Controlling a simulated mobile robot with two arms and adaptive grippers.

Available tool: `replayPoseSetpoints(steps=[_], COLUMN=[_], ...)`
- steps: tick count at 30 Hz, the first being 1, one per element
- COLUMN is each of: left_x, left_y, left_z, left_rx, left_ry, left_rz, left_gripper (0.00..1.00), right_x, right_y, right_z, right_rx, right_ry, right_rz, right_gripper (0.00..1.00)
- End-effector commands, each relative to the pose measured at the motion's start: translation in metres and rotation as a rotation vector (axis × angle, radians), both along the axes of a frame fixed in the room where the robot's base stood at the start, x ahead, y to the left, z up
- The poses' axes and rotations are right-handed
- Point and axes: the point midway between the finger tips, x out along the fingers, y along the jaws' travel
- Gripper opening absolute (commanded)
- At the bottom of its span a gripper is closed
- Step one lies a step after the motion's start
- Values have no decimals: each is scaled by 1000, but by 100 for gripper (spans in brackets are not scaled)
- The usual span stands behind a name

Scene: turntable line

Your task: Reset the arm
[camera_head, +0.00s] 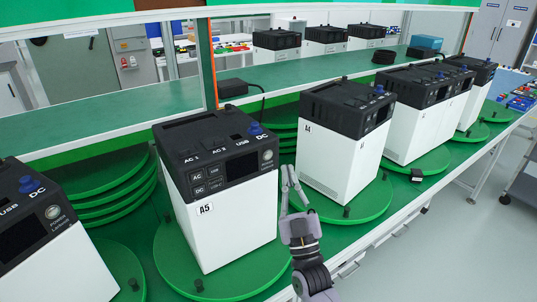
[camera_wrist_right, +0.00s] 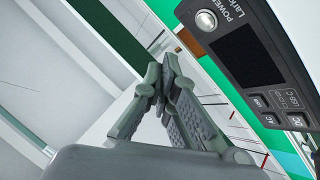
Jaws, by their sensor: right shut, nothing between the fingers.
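My right gripper (camera_head: 289,182) shows in the head view, pointing up between the power station labelled A5 (camera_head: 232,210) and the one labelled A4 (camera_head: 338,155). Its fingers are together with nothing between them. In the right wrist view my right gripper (camera_wrist_right: 163,82) has its fingertips meeting, close beside the dark front panel of a power station (camera_wrist_right: 245,50) with a power button. I cannot tell whether it touches that station. My left gripper is not in view.
The power stations stand on green turntables (camera_head: 178,262) along a green line. Another station (camera_head: 45,235) is at the left edge, and several more stand at the right. A rear shelf (camera_head: 110,115) and an orange-edged post (camera_head: 207,65) stand behind. The floor (camera_head: 450,240) at right is clear.

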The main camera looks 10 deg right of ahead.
Motion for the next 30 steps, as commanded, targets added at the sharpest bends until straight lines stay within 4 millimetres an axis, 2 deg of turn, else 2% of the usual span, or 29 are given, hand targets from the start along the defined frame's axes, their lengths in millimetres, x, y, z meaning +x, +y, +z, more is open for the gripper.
replayPoseSetpoints(steps=[13, 17, 20, 23, 26, 30], left_x=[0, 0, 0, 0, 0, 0], left_y=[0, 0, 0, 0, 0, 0], left_z=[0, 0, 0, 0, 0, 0], left_rx=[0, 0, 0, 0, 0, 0], left_ry=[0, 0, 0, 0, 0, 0], left_rz=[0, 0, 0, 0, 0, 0], left_gripper=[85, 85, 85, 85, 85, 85], right_x=[1, 2, 2, -6, -24, -66], right_y=[1, 5, 12, 18, 21, 18], right_z=[-1, -16, -46, -87, -131, -191], right_rx=[0, -9, -20, -24, -19, 4], right_ry=[7, 96, 260, 477, 706, 1031], right_rz=[3, 35, 85, 138, 174, 189], right_gripper=[0, 0, 0, 0, 0, 0])
